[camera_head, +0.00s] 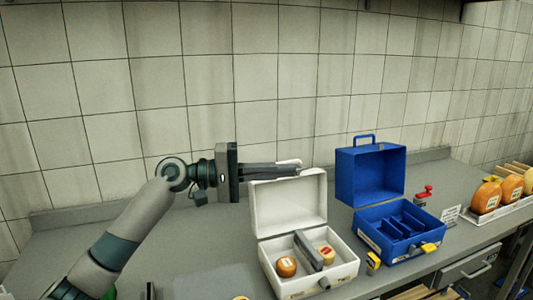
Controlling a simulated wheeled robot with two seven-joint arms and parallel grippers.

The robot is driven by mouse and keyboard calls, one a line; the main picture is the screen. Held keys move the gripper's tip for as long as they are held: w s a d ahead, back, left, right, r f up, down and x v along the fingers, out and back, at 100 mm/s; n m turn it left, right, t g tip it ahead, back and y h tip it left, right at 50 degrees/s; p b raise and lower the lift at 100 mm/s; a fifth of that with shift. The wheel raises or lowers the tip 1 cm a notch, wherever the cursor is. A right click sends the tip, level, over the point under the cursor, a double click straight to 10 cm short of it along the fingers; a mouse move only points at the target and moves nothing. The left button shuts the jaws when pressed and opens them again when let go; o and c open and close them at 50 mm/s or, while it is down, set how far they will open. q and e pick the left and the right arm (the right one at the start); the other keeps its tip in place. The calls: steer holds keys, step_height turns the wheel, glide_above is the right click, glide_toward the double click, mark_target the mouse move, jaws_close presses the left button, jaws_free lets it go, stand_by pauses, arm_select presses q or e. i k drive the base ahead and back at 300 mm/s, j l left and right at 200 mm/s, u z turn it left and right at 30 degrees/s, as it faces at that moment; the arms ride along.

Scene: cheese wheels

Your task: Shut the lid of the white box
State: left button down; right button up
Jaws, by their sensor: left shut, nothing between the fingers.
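The white box (348,267) stands open on the grey counter. Its lid (289,206) is raised about upright at the back. An orange cheese wheel (286,267) lies in its left part. A smaller, pale and red round item (327,255) lies in its right part, and a grey divider (308,251) stands between them. My left gripper (297,166) is shut and empty, with its fingertips at the top edge of the lid, pointing right. I cannot tell whether they touch the lid. My right gripper is not in view.
An open blue box (402,240) stands close to the right of the white box. Behind it is a red item (424,194). Orange cheese wheels (486,197) sit in a tray at far right. A tiled wall (290,90) closes the back.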

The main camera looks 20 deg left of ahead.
mark_target(281, 205)
steer(key=i+j, duration=0.9)
steer(key=j, duration=0.15)
